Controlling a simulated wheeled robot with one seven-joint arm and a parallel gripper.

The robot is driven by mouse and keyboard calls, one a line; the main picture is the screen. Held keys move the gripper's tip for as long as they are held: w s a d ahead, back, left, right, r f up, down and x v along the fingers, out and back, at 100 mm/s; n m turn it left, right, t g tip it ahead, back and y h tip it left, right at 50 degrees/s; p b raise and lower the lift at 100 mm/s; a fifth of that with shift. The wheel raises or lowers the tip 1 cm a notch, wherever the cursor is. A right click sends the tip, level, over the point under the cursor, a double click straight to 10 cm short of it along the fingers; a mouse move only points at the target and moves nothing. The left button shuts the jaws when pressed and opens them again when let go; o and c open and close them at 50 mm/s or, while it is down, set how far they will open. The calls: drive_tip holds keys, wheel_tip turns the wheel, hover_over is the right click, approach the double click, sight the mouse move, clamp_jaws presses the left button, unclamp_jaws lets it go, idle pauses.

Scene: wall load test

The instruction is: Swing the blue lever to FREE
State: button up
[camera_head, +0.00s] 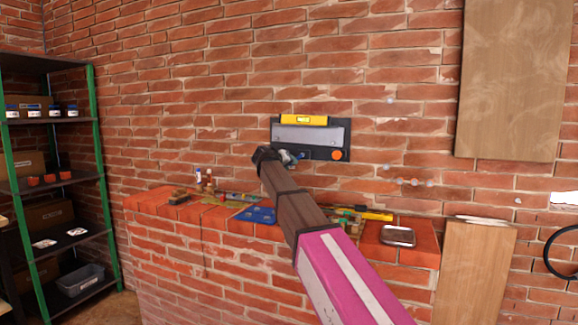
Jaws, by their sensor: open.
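A dark wall panel (343,137) with a grey plate is fixed to the brick wall, with a yellow spirit level along its top edge. An orange round knob (337,155) sits at its lower right. A small bluish part (301,155) shows at its lower left; it may be the blue lever, but it is too small and too hidden to be sure. My gripper (289,158) is open at the panel's lower left corner, in front of or beside that part. I cannot tell whether they touch. FREE markings are not readable.
A brick ledge (148,200) below the panel carries a blue mat (255,215), a yellow tool (374,214), a metal tray (398,236) and small items. A shelf rack (98,165) stands left. Wooden boards (510,80) lean or hang right.

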clamp_jaws()
drive_tip(key=shift+s+d+f+n+h, duration=0.15)
drive_tip(key=shift+d+f+n+h, duration=0.25)
drive_tip(key=shift+n, duration=0.35)
drive_tip(key=shift+s+d+f+n+h, duration=0.2)
drive_tip(key=shift+d+n+h, duration=0.1)
drive_tip(key=shift+n+h, duration=0.4)
drive_tip(key=shift+s+d+f+n+h, duration=0.15)
drive_tip(key=shift+d+f+n+h, duration=0.2)
drive_tip(key=shift+n, duration=0.5)
unclamp_jaws()
